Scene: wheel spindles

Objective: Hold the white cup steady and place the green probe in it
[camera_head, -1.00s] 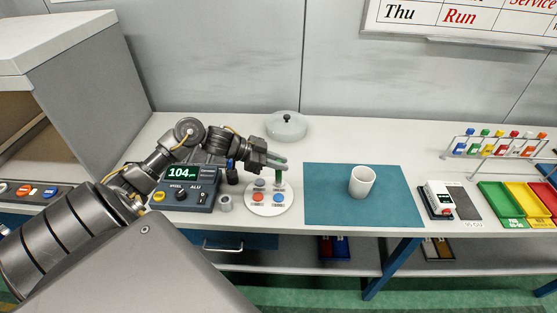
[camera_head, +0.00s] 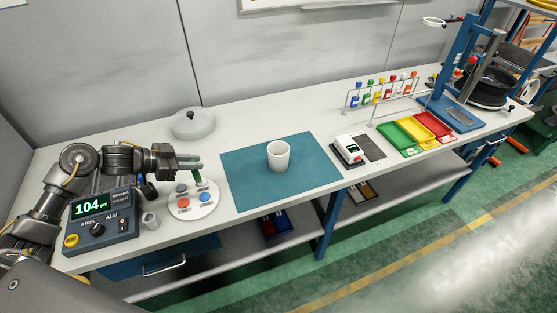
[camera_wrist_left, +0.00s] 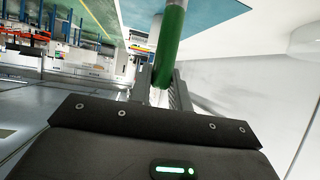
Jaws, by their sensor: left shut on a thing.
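The white cup (camera_head: 278,156) stands upright and empty-looking on the blue mat (camera_head: 240,188). My left gripper (camera_head: 190,163) is left of the cup, over the round white stand with coloured buttons (camera_head: 193,209). It is shut on the green probe (camera_head: 197,178), which hangs upright between the fingers above the stand. The probe also shows in the left wrist view (camera_wrist_left: 170,45), between the two fingers. I cannot tell whether its lower end touches the stand. My right gripper is not in view.
A meter reading 104 (camera_head: 100,218) and a small grey cylinder (camera_head: 150,221) stand left of the stand. A lidded round dish (camera_head: 193,125) is behind. Right of the mat are a small device (camera_head: 350,150), coloured trays (camera_head: 408,135) and a bottle rack (camera_head: 378,96).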

